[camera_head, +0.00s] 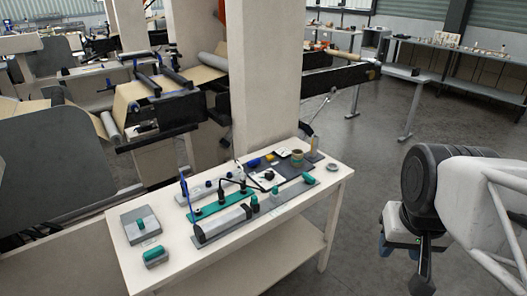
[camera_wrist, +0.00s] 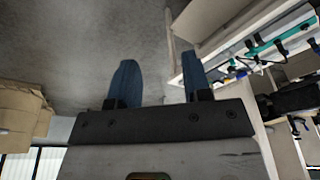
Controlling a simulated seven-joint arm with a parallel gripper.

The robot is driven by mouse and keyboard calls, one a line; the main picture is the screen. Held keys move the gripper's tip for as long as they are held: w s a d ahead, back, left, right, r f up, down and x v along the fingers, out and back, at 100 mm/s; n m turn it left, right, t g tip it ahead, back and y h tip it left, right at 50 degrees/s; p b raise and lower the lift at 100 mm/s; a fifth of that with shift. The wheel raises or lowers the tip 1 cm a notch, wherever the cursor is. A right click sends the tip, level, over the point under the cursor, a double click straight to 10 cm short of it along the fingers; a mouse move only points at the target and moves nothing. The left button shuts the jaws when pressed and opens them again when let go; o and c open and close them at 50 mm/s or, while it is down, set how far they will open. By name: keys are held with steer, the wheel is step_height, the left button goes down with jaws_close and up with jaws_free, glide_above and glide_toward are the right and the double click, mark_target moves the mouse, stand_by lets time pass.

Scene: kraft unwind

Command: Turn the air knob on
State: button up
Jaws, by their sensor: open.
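Several teal knobs show on the white table in the head view. One teal knob (camera_head: 141,224) is on a flat grey box at the table's left end, and another teal knob (camera_head: 154,254) is on a small grey block in front of it. I cannot tell which is the air knob. My gripper (camera_head: 398,249) hangs right of the table, apart from it and touching nothing. In the wrist view my gripper (camera_wrist: 160,60) has its two blue fingers apart with nothing between them.
The white table (camera_head: 122,262) also bears a teal strip (camera_head: 218,206) with black fittings, a blue upright lever (camera_head: 186,195) and a dark mat (camera_head: 293,163). A pale column (camera_head: 263,80) rises behind it. Clear floor (camera_head: 345,225) lies between table and gripper. Cardboard boxes (camera_wrist: 22,112) show in the wrist view.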

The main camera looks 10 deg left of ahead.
steer(key=w+a+r+m, duration=0.1)
steer(key=w+a+r, duration=0.1)
steer(key=w, duration=0.7)
steer(key=w+a+r+m, duration=0.1)
steer(key=w+a+r, duration=0.15)
steer(key=w, duration=0.75)
steer(key=m+g, duration=0.3)
steer(key=m, duration=0.3)
glide_above(254, 160)
steer(key=f, duration=2.6)
steer(key=shift+s+d, duration=0.2)
steer(key=shift+w+a+f+m, duration=0.2)
steer(key=shift+a+f+m, duration=0.1)
steer(key=shift+f, duration=3.9)
